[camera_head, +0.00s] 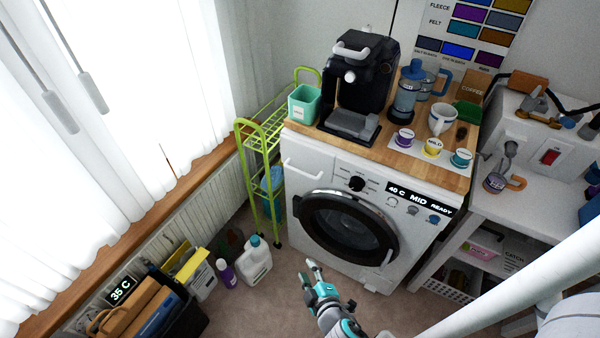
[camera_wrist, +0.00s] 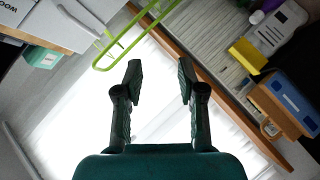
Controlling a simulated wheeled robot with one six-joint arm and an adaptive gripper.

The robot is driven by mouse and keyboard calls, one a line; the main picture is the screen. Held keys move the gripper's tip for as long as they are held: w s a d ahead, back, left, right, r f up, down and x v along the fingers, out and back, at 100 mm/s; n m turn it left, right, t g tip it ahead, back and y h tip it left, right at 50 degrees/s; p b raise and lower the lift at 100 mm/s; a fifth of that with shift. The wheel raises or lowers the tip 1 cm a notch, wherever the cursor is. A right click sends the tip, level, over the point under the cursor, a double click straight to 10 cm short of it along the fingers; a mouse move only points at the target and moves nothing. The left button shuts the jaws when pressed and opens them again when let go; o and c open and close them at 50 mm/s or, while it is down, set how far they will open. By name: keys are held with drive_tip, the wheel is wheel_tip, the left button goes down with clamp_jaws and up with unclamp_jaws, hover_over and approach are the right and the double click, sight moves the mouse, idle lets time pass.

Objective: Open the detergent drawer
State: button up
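The detergent drawer (camera_head: 312,160) is at the upper left of the white washing machine's front (camera_head: 302,215), with a white bar handle (camera_head: 303,174). It looks shut, flush with the front. In the wrist view a white panel with a bar handle (camera_wrist: 82,22) shows at the upper left, which appears to be the drawer. My gripper (camera_head: 314,269) is in front of and below the machine, apart from the drawer. Its two dark fingers (camera_wrist: 160,82) are spread, with nothing between them.
A green wire cart (camera_head: 262,138) stands close at the machine's left. A coffee maker (camera_head: 360,80), a mint cup (camera_head: 304,104) and mugs stand on the wooden top. A white jug (camera_head: 255,262) and boxes sit on the floor by the radiator. Floor before the machine is clear.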

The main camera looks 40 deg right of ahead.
drive_tip(key=w+d+r+h, duration=0.1)
drive_tip(key=w+d+h, duration=0.35)
drive_tip(key=w, duration=0.55)
drive_tip(key=g+h, duration=0.2)
drive_tip(key=h, duration=0.1)
approach(300, 173)
drive_tip(key=shift+n+t, duration=0.3)
drive_tip(key=x, duration=1)
drive_tip(key=shift+w+d+f, duration=0.1)
drive_tip(key=shift+d+f, duration=0.2)
clamp_jaws()
